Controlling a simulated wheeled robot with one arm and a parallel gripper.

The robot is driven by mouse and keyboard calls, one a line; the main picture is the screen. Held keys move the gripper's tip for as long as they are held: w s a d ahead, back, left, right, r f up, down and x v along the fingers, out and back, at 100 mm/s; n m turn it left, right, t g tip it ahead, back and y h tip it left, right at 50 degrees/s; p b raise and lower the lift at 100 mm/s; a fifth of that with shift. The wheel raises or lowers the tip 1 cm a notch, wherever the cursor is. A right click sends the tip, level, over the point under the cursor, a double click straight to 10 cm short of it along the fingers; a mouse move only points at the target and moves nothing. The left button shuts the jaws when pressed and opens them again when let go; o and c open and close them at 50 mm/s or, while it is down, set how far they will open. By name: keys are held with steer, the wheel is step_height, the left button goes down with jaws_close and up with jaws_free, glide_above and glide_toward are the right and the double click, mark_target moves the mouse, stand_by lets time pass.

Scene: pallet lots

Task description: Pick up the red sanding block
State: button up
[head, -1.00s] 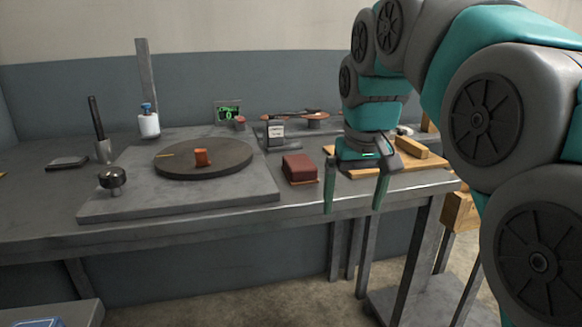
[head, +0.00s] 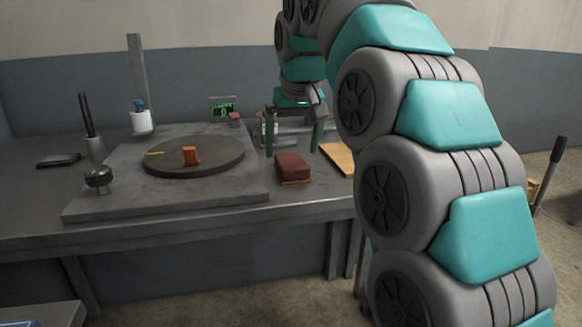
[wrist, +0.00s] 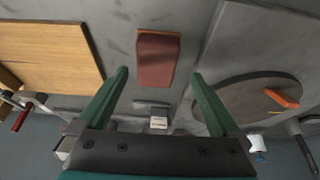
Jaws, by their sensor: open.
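The red sanding block (head: 292,167) lies on the grey workbench, just right of the raised grey plate. It has a dark red top and a thin orange-brown edge at its base. In the wrist view the red sanding block (wrist: 156,60) sits beyond the fingertips, near the middle and between their lines. My gripper (head: 294,152) is open and empty, its two green fingers pointing down above the bench behind the block. In the wrist view my gripper (wrist: 158,75) shows both fingers spread, with nothing between them touching.
A round turntable (head: 215,162) with an orange piece (head: 191,156) stands on the grey plate (head: 110,207) to the left. A wooden board (head: 338,157) lies to the right. A small scale-like device (wrist: 158,122) stands behind the block. Bare bench surrounds the block.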

mark_target(292, 161)
steer(key=shift+w+d+p+x, duration=0.15)
steer(key=shift+p+x, duration=0.05)
steer(key=shift+x, duration=1.15)
steer(key=shift+w+d+p+x, duration=0.1)
steer(key=shift+w+p+x, duration=0.05)
steer(key=shift+x, duration=1.15)
steer(key=c, duration=1.5)
steer(key=shift+r, duration=0.2)
steer(key=shift+r, duration=1.6)
steer(key=s+d+r+b, duration=0.1)
steer(key=s+d+b, duration=0.1)
steer(key=s, duration=1.4)
steer(key=shift+d+r+b, duration=0.15)
steer(key=shift+r+b, duration=0.1)
steer(key=shift+b, duration=0.1)
